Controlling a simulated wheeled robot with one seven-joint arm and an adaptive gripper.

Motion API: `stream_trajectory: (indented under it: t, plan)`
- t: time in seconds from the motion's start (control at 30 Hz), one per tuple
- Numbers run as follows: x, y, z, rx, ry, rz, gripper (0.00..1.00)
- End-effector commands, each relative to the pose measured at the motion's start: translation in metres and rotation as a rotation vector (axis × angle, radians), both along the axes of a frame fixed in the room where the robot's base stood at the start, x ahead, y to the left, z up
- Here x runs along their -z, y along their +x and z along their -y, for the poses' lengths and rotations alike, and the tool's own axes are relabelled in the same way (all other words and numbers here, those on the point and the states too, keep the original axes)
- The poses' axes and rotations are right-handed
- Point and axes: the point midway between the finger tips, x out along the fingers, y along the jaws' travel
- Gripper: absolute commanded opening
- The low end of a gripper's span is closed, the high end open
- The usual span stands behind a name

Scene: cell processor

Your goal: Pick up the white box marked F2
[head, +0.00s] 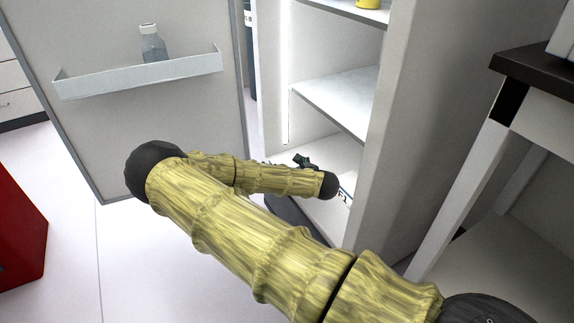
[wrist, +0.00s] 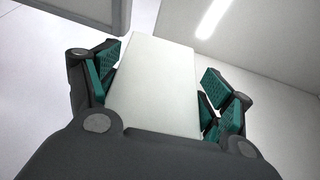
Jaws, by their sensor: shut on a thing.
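The white box shows in the wrist view (wrist: 152,95) as a plain pale slab between the teal finger pads. My gripper (wrist: 161,68) is shut on it, with one finger at each side. In the head view, a small part of the box (head: 344,194) with a dark F2-like mark shows just past my arm, low in the open white cabinet. My gripper (head: 303,161) is mostly hidden behind my arm there, with only a bit of dark green finger showing. I cannot tell whether the box touches the shelf.
The cabinet's middle shelf (head: 340,97) is above my gripper and its side wall (head: 405,130) is close on the right. The open door (head: 150,120) holds a bottle (head: 153,44) in its rack. A dark-topped table (head: 535,75) stands right; a red object (head: 15,225) stands left.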

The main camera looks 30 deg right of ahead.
Motion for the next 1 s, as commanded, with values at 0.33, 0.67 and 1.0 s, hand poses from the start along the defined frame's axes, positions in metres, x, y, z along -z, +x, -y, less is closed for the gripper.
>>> stream_trajectory:
  t: [0.33, 0.67, 1.0]
  plan:
    - [0.0043, -0.0046, -0.0006, 0.007, 0.004, -0.005, 0.54]
    - [0.0028, -0.0043, 0.0004, 0.007, 0.002, -0.003, 1.0]
    - [0.0, -0.0062, 0.0016, 0.009, 0.001, -0.001, 1.0]
